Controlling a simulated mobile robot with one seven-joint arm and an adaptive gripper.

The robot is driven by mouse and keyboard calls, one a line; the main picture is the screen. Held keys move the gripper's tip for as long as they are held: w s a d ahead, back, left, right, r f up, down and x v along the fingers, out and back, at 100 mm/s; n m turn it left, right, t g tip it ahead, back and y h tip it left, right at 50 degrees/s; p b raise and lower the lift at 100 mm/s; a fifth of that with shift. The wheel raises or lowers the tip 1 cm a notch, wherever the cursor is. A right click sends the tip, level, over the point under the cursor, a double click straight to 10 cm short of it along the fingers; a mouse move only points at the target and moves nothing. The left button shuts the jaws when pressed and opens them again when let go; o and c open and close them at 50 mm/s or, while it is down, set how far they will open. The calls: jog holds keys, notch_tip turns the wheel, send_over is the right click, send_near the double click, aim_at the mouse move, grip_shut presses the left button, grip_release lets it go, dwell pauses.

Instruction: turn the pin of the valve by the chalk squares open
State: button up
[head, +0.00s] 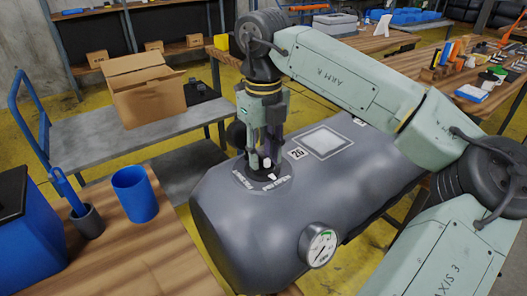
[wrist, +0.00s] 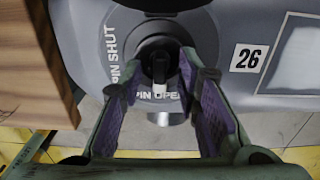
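The valve (wrist: 160,62) is a dark round fitting on the grey inflatable tube (head: 240,225). Its pin has a white tip (wrist: 159,89), which lies in front of the "PIN OPEN" lettering in the wrist view. "PIN SHUT" is printed at the upper left of the valve. A pale outlined square (head: 326,141) lies on the tube to the right, beside a "26" label (wrist: 249,58). My gripper (wrist: 160,84) is open, with one finger on each side of the pin. In the head view, my gripper (head: 265,158) is low over the valve. Contact cannot be told.
A pressure gauge (head: 318,245) sits on the tube's near side. A wooden table (head: 125,255) at left holds a blue cup (head: 135,194) and a dark cup (head: 87,221). A cart with a cardboard box (head: 147,95) stands behind. Tool tables are at the right back.

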aim_at(263, 157)
notch_tip(263, 157, up, 12)
dwell(0.6)
